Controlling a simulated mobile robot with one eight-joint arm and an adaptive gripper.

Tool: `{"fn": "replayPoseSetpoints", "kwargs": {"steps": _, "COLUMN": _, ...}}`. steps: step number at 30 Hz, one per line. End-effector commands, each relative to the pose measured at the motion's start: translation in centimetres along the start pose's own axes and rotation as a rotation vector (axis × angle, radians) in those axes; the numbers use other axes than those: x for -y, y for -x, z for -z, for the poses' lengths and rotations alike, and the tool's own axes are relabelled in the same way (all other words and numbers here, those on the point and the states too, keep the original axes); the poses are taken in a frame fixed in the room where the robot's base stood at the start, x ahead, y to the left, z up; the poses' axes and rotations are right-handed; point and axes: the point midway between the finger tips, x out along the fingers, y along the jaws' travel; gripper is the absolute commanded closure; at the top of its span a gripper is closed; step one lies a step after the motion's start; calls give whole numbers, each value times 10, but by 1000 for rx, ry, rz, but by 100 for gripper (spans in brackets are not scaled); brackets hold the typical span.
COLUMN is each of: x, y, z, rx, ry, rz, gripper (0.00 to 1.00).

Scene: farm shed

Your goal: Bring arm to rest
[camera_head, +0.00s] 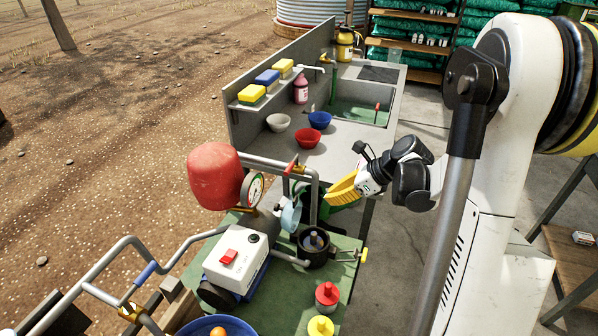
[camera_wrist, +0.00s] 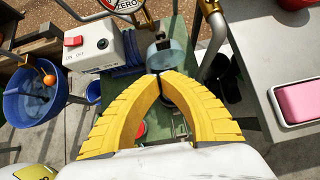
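My gripper (camera_head: 331,198) is in the middle of the head view, its yellow fingers pointing left and downward beside the pipe at the green bench's far end. In the wrist view my gripper (camera_wrist: 160,76) has its two curved, ridged fingers meeting at the tips. The fingers hide part of the green bench in the wrist view.
The green bench (camera_head: 345,256) holds a white switch box (camera_head: 236,257), a black pot (camera_head: 316,247) and a red-topped container (camera_head: 327,296). A red tank (camera_head: 215,176) and pipes stand close left of the gripper. The sink counter (camera_head: 345,140) holds several bowls.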

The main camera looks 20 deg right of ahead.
Motion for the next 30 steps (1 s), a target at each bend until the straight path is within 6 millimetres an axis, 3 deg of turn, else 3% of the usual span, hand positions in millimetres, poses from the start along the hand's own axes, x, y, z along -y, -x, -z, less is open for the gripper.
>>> {"fn": "replayPoseSetpoints", "kwargs": {"steps": 6, "x": -4, "y": 2, "z": -4, "rx": -10, "ry": 34, "rz": 1, "gripper": 100}}
{"fn": "replayPoseSetpoints", "kwargs": {"steps": 11, "x": -35, "y": 10, "z": -29, "rx": -82, "ry": 298, "rz": 10, "gripper": 100}}
{"fn": "replayPoseSetpoints", "kwargs": {"steps": 15, "x": -81, "y": 25, "z": -54, "rx": -189, "ry": 712, "rz": 9, "gripper": 100}}
{"fn": "replayPoseSetpoints", "kwargs": {"steps": 19, "x": -125, "y": 41, "z": -66, "rx": -290, "ry": 1127, "rz": -7, "gripper": 100}}
{"fn": "replayPoseSetpoints", "kwargs": {"steps": 24, "x": -178, "y": 62, "z": -68, "rx": -418, "ry": 1681, "rz": -53, "gripper": 100}}
{"fn": "replayPoseSetpoints", "kwargs": {"steps": 30, "x": -218, "y": 79, "z": -59, "rx": -545, "ry": 2221, "rz": -116, "gripper": 100}}
